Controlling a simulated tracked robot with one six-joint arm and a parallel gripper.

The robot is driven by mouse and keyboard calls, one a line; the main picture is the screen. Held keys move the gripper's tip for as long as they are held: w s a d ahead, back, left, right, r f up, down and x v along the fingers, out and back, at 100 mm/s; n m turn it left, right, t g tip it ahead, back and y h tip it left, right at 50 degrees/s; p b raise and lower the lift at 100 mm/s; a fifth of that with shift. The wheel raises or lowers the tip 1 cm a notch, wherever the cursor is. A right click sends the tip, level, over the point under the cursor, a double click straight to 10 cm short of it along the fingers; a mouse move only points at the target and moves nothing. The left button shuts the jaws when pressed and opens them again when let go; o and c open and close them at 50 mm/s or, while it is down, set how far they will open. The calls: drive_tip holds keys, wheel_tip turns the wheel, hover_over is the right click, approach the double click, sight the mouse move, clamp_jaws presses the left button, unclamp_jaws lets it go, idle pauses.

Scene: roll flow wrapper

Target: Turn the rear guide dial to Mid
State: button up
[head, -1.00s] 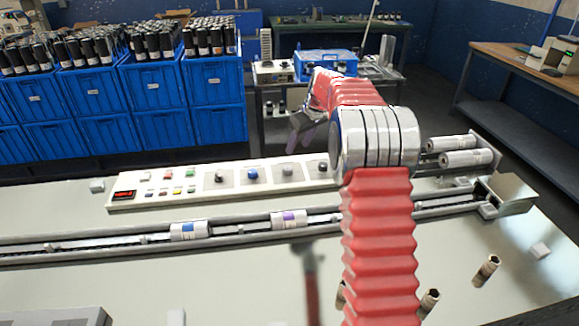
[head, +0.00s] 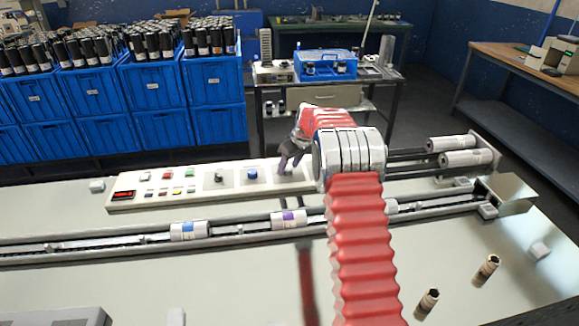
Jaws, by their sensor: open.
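The white control panel (head: 130,202) lies along the far side of the bench, with a row of dials. My gripper (head: 290,162) points down, open, over the panel to the right of the blue dial. It covers the place of another dial, and I cannot tell whether it touches it. The right end of the panel is hidden behind my arm. The dial labels are too small to read, so I cannot tell which is the rear guide dial or its setting.
Coloured buttons (head: 167,175) and a red display (head: 124,195) are left of the dials. A conveyor rail (head: 120,242) with wrapped rolls (head: 189,230) runs in front. Blue crates (head: 163,140) stand behind the bench.

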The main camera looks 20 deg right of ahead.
drive_tip(key=shift+f, duration=0.15)
drive_tip(key=c, duration=1)
drive_tip(key=shift+a+m+h, duration=0.15)
drive_tip(key=shift+m+h, duration=0.45)
drive_tip(key=shift+m, duration=0.9)
drive_tip(key=o, duration=1)
